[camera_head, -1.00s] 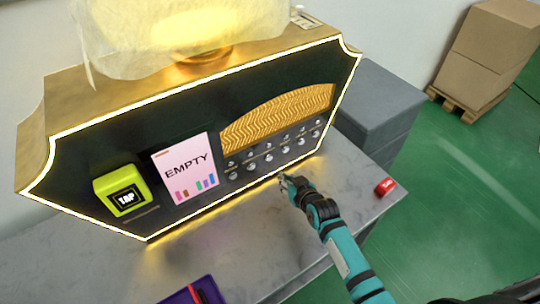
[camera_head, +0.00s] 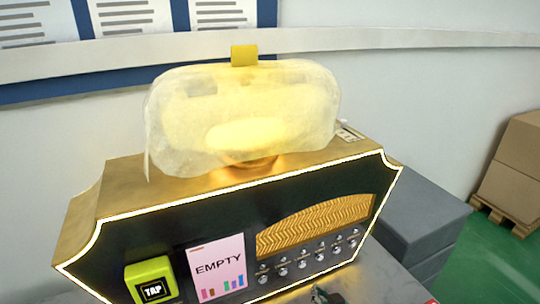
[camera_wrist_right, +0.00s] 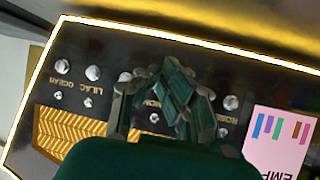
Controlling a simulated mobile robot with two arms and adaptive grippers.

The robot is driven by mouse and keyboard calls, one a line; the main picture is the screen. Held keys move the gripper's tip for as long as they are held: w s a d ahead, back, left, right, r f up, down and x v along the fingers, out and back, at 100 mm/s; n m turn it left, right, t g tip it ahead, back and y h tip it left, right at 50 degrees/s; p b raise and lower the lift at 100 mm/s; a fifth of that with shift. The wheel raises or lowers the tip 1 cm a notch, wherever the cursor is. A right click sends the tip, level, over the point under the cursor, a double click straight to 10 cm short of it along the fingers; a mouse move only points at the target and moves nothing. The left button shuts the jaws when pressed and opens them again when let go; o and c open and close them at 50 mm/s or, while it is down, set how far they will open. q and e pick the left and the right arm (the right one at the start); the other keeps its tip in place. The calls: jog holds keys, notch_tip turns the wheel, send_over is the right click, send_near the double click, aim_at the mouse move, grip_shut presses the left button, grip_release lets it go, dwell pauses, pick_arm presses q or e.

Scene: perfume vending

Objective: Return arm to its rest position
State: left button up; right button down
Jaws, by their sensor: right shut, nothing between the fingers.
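My right gripper (camera_head: 326,295) shows only as a dark tip at the bottom edge of the head view, in front of the lower right of the vending machine (camera_head: 130,215). In the right wrist view the gripper (camera_wrist_right: 178,75) is shut and empty, its fingers in front of the machine's button panel. The panel appears upside down there, with silver buttons (camera_wrist_right: 63,67) and labels reading LILAC and OCEAN. The fingers cover some buttons; whether they touch any I cannot tell. The rest of my right arm is out of the head view. My left gripper is not in view.
The machine has a yellow TAP reader (camera_head: 151,281), a pink EMPTY screen (camera_head: 217,265) and a glowing lamp (camera_head: 240,120) on top. A grey cabinet (camera_head: 425,205) stands to its right. Cardboard boxes (camera_head: 512,180) stand on a pallet at far right over green floor.

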jog(key=s+d+r+g+h, duration=0.1)
jog(key=s+r+g, duration=0.15)
jog(key=s, duration=0.75)
jog(key=s+d+r+g, duration=0.1)
jog(key=s+g, duration=0.2)
jog(key=s, duration=0.7)
jog(key=s+d+r+g+h, duration=0.1)
jog(key=s+r+g, duration=0.15)
jog(key=s, duration=0.75)
notch_tip(320, 180, down, 26)
jog(key=s+g, duration=0.2)
jog(key=s+d+f+g, duration=0.1)
jog(key=s+d+f, duration=0.1)
jog(key=s+f, duration=1.4)
jog(key=shift+s+d+f+n, duration=0.25)
jog(key=shift+s+n, duration=0.05)
jog(key=shift+n, duration=0.1)
